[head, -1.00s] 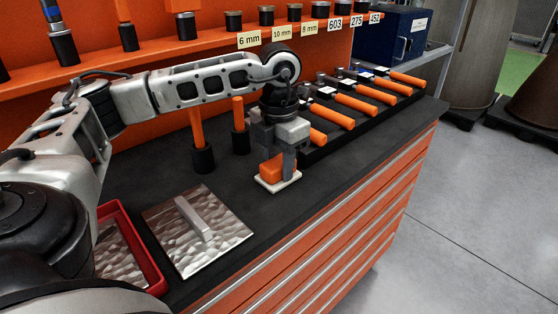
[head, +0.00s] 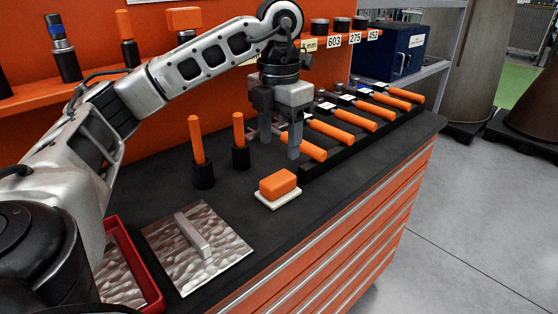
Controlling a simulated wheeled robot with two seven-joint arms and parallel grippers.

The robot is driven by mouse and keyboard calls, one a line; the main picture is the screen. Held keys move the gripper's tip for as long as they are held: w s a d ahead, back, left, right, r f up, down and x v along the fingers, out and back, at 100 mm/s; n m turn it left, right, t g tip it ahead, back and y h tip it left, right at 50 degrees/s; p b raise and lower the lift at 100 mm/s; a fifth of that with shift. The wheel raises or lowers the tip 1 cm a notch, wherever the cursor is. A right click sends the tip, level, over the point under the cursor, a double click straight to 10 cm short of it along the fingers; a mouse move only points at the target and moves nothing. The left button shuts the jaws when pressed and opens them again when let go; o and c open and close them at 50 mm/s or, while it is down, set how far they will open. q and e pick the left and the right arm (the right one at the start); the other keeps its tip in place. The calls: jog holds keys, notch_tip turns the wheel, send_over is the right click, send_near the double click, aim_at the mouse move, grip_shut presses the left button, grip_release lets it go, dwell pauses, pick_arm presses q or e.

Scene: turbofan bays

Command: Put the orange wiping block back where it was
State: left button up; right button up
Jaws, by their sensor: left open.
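The orange wiping block (head: 278,183) sits on a small white pad (head: 281,200) near the front edge of the dark bench top. Nothing holds it. My left gripper (head: 279,146) is open and empty, raised above and behind the block, apart from it, with its fingers pointing down. My right gripper is not in view.
A metal plate with a bar handle (head: 196,240) and a red tray (head: 130,262) lie to the left. Two upright orange-handled tools (head: 197,140) stand behind the block. A black rack of orange-handled tools (head: 330,133) runs to the right. Bare bench (head: 235,200) lies between plate and block.

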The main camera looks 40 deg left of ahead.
pick_arm(q)
jog(key=shift+r+p, duration=0.35)
jog(key=shift+r, duration=1)
